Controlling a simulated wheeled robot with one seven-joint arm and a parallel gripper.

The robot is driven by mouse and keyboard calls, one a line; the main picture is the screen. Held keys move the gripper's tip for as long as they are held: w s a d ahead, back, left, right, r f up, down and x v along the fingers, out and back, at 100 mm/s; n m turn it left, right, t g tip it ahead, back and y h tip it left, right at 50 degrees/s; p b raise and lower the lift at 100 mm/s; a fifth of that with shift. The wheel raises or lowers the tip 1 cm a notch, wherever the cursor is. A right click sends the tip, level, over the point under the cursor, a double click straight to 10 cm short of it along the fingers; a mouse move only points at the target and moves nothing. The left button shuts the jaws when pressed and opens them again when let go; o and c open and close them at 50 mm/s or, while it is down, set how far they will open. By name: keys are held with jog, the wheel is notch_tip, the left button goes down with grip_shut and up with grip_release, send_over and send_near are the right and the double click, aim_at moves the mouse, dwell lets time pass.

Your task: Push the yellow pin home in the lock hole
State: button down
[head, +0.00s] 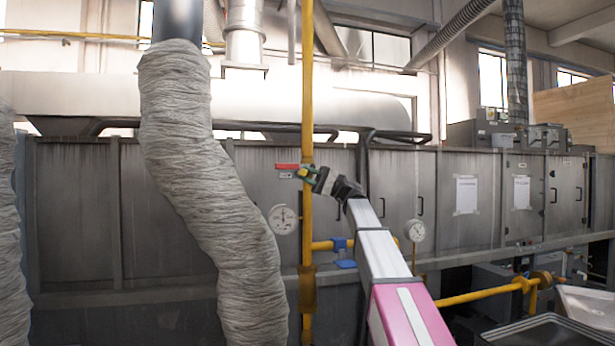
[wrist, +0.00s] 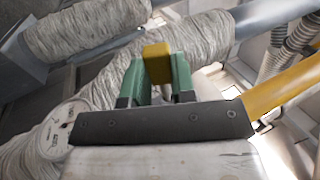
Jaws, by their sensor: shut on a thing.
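The yellow pin (wrist: 157,62) shows in the wrist view as a yellow block between the green fingers of my gripper (wrist: 157,80). The fingers are shut on it, and its top end sticks out past them. In the head view my gripper (head: 310,176) is at the vertical yellow pipe, close to a small red bar. The pin is too small to make out surely there. I cannot pick out the lock hole in either view, so I cannot tell how the pin stands to it.
A vertical yellow pipe (head: 307,232) runs beside my gripper, with a red bar (head: 287,167) on its left. A round gauge (head: 283,219) and a blue valve handle (head: 345,264) are lower down. A thick wrapped duct (head: 200,180) hangs at left.

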jog(key=shift+w+a, duration=0.15)
jog(key=shift+w, duration=0.35)
dwell(0.3)
jog(key=c, duration=0.9)
grip_release()
jog(key=shift+o, duration=0.2)
jog(key=v, duration=1)
jog(key=shift+d+f, duration=0.2)
jog(key=shift+d, duration=0.15)
